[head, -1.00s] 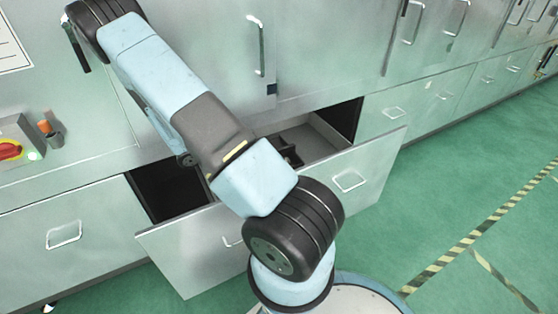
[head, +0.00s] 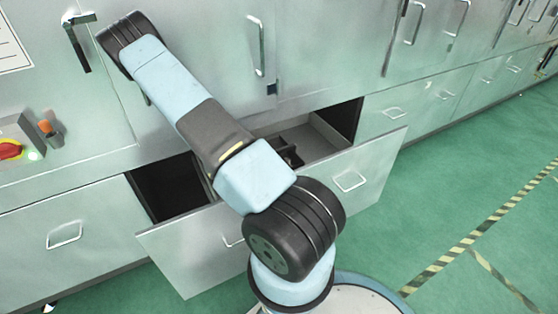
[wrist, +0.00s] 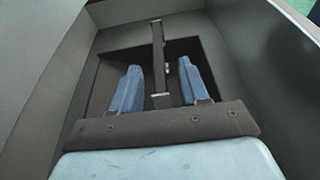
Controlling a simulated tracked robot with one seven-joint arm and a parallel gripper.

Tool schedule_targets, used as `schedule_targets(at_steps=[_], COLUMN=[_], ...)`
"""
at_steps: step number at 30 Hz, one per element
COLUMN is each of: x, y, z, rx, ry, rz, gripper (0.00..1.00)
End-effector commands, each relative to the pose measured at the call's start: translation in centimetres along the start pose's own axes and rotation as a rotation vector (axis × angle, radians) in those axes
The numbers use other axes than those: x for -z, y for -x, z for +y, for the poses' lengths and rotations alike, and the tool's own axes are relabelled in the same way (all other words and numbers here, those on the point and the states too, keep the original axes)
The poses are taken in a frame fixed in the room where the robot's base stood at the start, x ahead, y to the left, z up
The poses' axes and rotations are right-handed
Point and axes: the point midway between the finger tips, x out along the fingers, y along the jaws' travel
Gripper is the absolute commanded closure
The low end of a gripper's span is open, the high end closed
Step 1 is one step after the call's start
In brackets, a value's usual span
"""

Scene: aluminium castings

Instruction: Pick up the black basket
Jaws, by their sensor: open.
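The black basket (wrist: 157,40) shows in the wrist view as a dark upright bar, like a handle, over a dark recess inside a drawer. In the head view, a dark part of it (head: 290,158) shows in the open drawer, partly behind my arm. My gripper (wrist: 158,72) is open, with one blue finger on each side of the bar. Gaps show between the bar and both fingers. The lower end of the bar meets the dark gripper body in the picture.
The open drawer's front panel (head: 375,175) stands out from the grey cabinets. Its side walls rise close around my gripper. A red-and-yellow switch (head: 10,150) is on the left. Green floor (head: 480,190) on the right is clear.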

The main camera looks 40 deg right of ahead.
Motion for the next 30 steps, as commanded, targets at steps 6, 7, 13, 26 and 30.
schedule_targets(at_steps=[6,7,13,26,30], x=[0.3,0.3,0.3,0.3,0.3], y=[-2.9,-3.3,-4.6,-4.5,-4.5], z=[-0.1,0.0,0.0,0.0,0.0], rx=[0.004,0.004,0.001,0.001,0.001], ry=[0.000,0.000,0.000,0.000,0.000], rz=[-0.002,-0.001,0.000,0.000,0.000], gripper=[0.55,0.55,0.55,0.82,0.96])
